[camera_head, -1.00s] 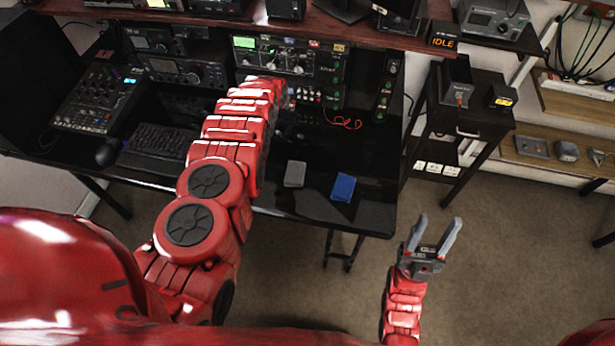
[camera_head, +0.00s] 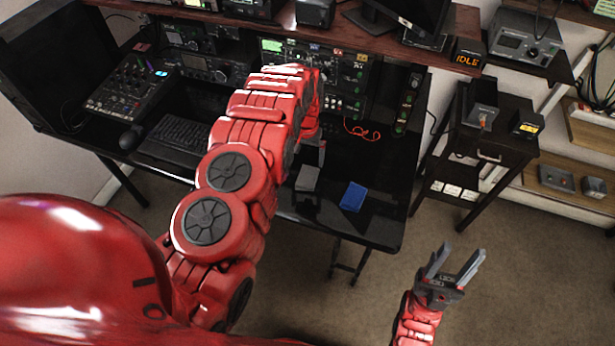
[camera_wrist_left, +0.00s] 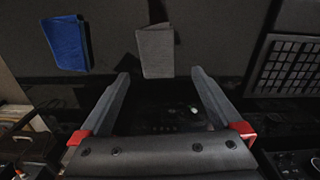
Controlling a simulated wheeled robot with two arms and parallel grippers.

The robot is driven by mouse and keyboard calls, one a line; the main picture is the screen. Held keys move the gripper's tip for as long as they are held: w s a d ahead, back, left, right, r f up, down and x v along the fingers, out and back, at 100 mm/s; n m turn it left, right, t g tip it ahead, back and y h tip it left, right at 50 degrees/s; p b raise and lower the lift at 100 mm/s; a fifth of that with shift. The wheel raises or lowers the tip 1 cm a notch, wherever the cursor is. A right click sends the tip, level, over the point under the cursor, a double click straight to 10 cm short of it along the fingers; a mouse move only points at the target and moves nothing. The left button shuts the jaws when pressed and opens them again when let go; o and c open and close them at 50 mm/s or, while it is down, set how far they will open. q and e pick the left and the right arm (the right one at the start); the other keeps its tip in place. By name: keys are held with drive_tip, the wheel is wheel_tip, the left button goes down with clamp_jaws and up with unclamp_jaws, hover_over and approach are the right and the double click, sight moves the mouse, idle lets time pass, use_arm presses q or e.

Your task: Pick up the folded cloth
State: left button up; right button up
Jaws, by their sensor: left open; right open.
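A blue folded cloth-like piece (camera_head: 353,197) lies flat near the front edge of the black desk (camera_head: 385,222). A grey folded piece (camera_head: 307,178) lies to its left. In the left wrist view the blue piece (camera_wrist_left: 67,44) is at the upper left and the grey piece (camera_wrist_left: 156,52) is just beyond the fingertips. My left gripper (camera_wrist_left: 161,74) is open and empty, its fingers either side of the grey piece's near edge in that view, apparently apart from it. My right gripper (camera_head: 463,251) is open and empty, right of the desk.
A keyboard (camera_head: 176,137), mouse (camera_head: 131,137) and mixer (camera_head: 123,97) stand on the desk's left. Radio equipment (camera_head: 315,75) lines the back, with a red cable (camera_head: 362,131) in front. A dark side stand (camera_head: 490,145) is right of the desk, with clear floor before it.

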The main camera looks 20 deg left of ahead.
sight(308, 174)
use_arm(q)
drive_tip(key=shift+f+p, duration=0.35)
drive_tip(key=shift+f, duration=1.25)
drive_tip(key=shift+d+f+p, duration=0.1)
drive_tip(key=shift+f+p, duration=0.25)
drive_tip(key=shift+f, duration=0.35)
drive_tip(key=shift+w+f, duration=0.15)
drive_tip(key=shift+f, duration=0.55)
drive_tip(key=shift+d+f+b, duration=0.1)
drive_tip(key=shift+f+b, duration=0.15)
drive_tip(key=shift+b, duration=0.05)
wheel_tip(308, 174, down, 2)
drive_tip(key=shift+f+b, duration=0.1)
drive_tip(key=shift+b, duration=0.9)
